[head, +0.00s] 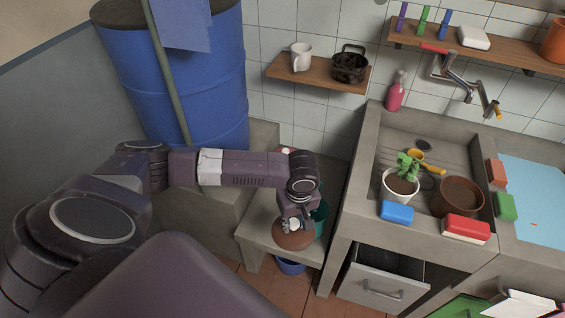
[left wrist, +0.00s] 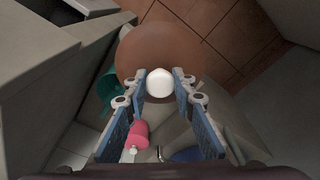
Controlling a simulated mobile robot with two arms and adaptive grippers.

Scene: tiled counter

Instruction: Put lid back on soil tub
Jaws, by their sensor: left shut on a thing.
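The round brown lid (head: 293,239) with a white knob is at the low grey bench, beside the sink counter. My left gripper (head: 295,222) is above it, shut on the knob (left wrist: 159,83). In the left wrist view the brown disc of the lid (left wrist: 150,45) spreads beyond the fingertips. I cannot tell whether the lid touches the bench. A round brown tub (head: 461,194), open at the top and brown inside, stands in the counter's sunken tray; it looks like the soil tub. My right gripper is not in view.
A potted plant (head: 401,182) stands left of the tub. Blue (head: 396,212) and red (head: 466,229) blocks lie on the front rim. A teal container (head: 319,217) is beside the lid. An open drawer (head: 384,277) juts out below the counter. A faucet (head: 465,80) hangs behind.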

